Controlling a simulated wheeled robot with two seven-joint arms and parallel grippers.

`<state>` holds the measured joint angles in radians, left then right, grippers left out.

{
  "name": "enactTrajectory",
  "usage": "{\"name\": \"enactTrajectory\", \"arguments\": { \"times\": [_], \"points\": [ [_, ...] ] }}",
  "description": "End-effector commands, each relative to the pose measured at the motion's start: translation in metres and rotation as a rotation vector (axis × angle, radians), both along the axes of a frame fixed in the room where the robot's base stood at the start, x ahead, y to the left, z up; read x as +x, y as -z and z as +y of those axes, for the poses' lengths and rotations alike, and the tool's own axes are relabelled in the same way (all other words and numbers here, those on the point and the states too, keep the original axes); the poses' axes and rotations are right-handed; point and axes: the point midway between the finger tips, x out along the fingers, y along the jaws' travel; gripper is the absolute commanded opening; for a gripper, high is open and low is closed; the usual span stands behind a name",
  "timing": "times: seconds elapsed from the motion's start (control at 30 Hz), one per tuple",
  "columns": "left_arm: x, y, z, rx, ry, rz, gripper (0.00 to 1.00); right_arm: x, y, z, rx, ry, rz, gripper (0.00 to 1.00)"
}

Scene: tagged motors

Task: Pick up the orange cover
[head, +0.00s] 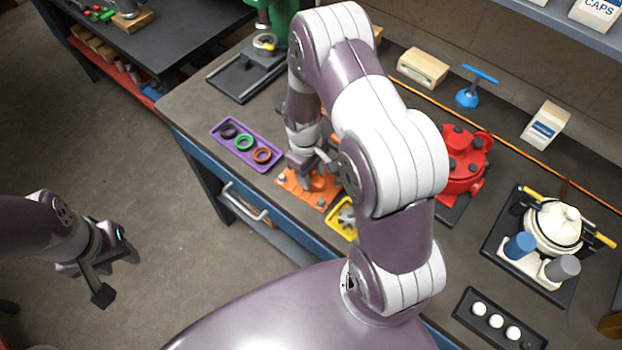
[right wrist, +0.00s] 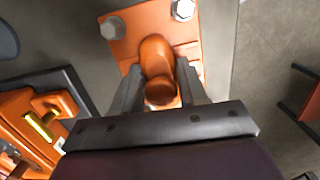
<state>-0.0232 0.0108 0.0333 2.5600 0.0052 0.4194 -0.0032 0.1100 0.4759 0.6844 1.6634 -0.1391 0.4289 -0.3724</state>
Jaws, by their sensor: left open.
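The orange cover (head: 304,190) is a flat plate with bolts and a raised, bent handle, at the bench's front edge in the head view. In the right wrist view the orange cover (right wrist: 127,32) is just ahead of my gripper. My right gripper (head: 318,176) is above the cover. In the right wrist view my right gripper (right wrist: 160,78) has one finger on each side of the handle, with no clear gap. Whether the plate is off the bench I cannot tell. My left gripper (head: 118,268) is open and empty, over the floor left of the bench.
A purple tray (head: 272,166) with three rings lies left of the cover. A yellow tray (head: 335,228) lies to its right. A red motor (head: 462,160) stands further right. An orange machine (right wrist: 18,103) shows at left in the right wrist view. My right arm hides the bench's middle.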

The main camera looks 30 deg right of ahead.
Motion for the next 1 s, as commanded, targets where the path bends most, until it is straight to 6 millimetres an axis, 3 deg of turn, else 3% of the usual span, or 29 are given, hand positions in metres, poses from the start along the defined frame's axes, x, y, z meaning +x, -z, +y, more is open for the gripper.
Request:
{"name": "enactTrajectory", "arguments": {
  "times": [0.03,0.1,0.57,0.93,1.0],
  "points": [
    [0.000,0.000,0.000,0.000,0.000,0.000,0.43,0.001,0.000,0.000,-0.001,0.000,-0.001,0.21],
    [0.000,0.000,0.000,0.000,0.000,0.000,0.43,0.001,0.000,0.000,0.000,0.000,-0.002,0.00],
    [0.000,0.001,0.000,0.000,0.000,0.000,0.43,0.002,-0.005,0.000,-0.001,0.000,-0.006,0.00],
    [0.000,0.012,0.000,0.000,0.000,0.000,0.43,0.002,-0.042,0.000,-0.001,0.001,-0.008,0.00],
    [0.000,0.013,0.000,0.000,0.000,0.000,0.43,-0.007,-0.047,0.001,0.000,0.000,-0.004,0.00]
  ]
}}
